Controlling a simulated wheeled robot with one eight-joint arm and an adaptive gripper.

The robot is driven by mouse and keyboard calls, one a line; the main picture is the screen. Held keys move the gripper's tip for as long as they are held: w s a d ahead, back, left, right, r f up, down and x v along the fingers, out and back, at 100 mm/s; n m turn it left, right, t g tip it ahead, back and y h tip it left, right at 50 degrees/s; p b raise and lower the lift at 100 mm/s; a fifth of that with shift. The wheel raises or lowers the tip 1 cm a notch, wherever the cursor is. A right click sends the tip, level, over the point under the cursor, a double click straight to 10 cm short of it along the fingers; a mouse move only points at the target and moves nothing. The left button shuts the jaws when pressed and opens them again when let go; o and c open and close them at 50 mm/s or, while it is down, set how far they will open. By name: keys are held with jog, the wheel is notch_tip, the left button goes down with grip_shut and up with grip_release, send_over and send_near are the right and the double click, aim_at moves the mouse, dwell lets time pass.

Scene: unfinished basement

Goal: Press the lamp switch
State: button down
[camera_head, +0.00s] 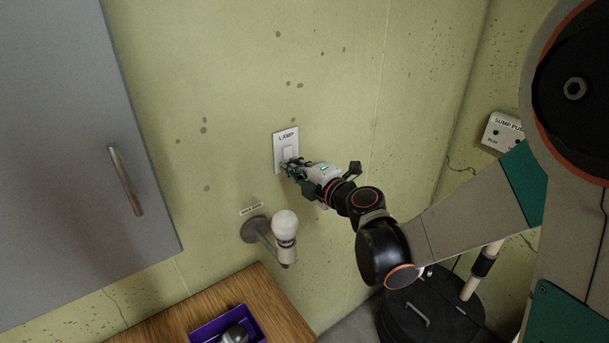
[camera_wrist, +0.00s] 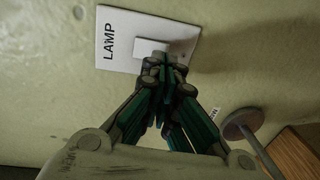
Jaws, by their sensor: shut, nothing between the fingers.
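The lamp switch is a white wall plate (camera_head: 287,136) marked LAMP, with a raised white rocker (camera_head: 287,152) in its middle. In the wrist view the plate (camera_wrist: 116,57) fills the top, and the rocker (camera_wrist: 150,46) stands out from it. My gripper (camera_head: 286,165) is shut and empty, its fingertips at the lower part of the rocker. In the wrist view the fingertips (camera_wrist: 163,64) overlap the rocker's edge. I cannot tell whether they touch it. The bulb (camera_head: 285,223) on the wall lamp below looks unlit.
A grey cabinet (camera_head: 75,130) with a bar handle hangs at the left. A wooden table (camera_head: 170,322) with a purple tray (camera_head: 199,326) stands below. A sump pump box (camera_head: 502,133) is on the right wall, above a dark lidded drum (camera_head: 440,318).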

jog(key=shift+w+a, duration=0.35)
jog(key=shift+w, duration=0.1)
jog(key=shift+f, duration=0.1)
jog(key=shift+w+a+f+b, duration=0.1)
jog(key=shift+w+a+b, duration=0.05)
jog(key=shift+w+b, duration=0.2)
jog(key=shift+s, duration=0.1)
